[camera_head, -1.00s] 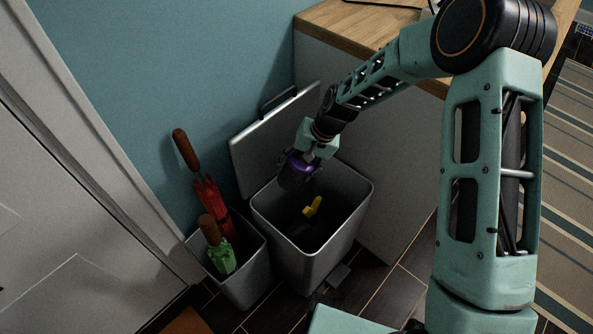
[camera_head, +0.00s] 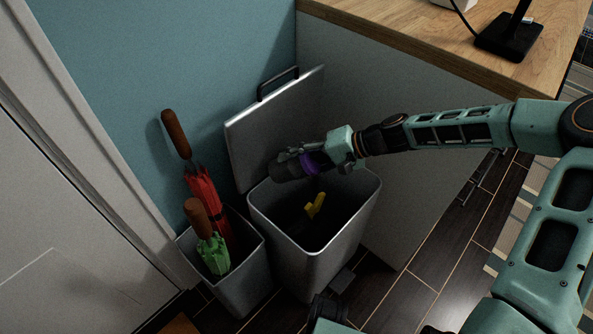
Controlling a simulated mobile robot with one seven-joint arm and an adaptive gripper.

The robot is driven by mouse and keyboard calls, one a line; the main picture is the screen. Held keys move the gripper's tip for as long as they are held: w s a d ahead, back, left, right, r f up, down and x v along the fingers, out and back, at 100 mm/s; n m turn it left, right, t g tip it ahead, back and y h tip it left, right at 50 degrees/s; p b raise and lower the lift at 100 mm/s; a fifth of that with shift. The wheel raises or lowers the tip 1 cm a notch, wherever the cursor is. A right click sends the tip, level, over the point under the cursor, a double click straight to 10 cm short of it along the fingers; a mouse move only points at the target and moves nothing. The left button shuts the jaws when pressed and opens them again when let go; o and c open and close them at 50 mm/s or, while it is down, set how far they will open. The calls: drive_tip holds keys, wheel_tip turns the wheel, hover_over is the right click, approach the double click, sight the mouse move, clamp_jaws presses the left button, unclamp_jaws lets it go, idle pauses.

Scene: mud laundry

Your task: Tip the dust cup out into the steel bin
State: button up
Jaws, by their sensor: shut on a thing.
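The steel bin (camera_head: 322,257) stands on the floor with its lid (camera_head: 262,130) raised behind it. A yellow thing (camera_head: 315,205) shows inside the bin. My gripper (camera_head: 298,160) is above the back of the bin opening, in front of the lid, and is shut on the dust cup (camera_head: 289,170). The cup is dark and smoky with a purple band, and lies nearly sideways, its far end pointing left. The fingers partly cover it. I cannot tell whether anything is still in the cup.
A grey umbrella stand (camera_head: 243,287) with a red umbrella (camera_head: 205,194) and a green umbrella (camera_head: 212,252) stands just left of the bin. A wooden counter (camera_head: 420,42) with a black stand (camera_head: 507,38) is at right. A white door (camera_head: 70,210) is at left.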

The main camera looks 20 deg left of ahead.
drive_tip(key=y+b, duration=0.1)
drive_tip(key=b, duration=0.1)
drive_tip(key=f+y+b, duration=0.1)
drive_tip(key=y+b, duration=0.1)
drive_tip(key=shift+w+f+g, duration=0.1)
drive_tip(key=shift+f+g, duration=0.2)
drive_tip(key=shift+r, duration=0.15)
drive_tip(key=shift+y, duration=0.9)
idle(1.2)
drive_tip(key=shift+d, duration=0.15)
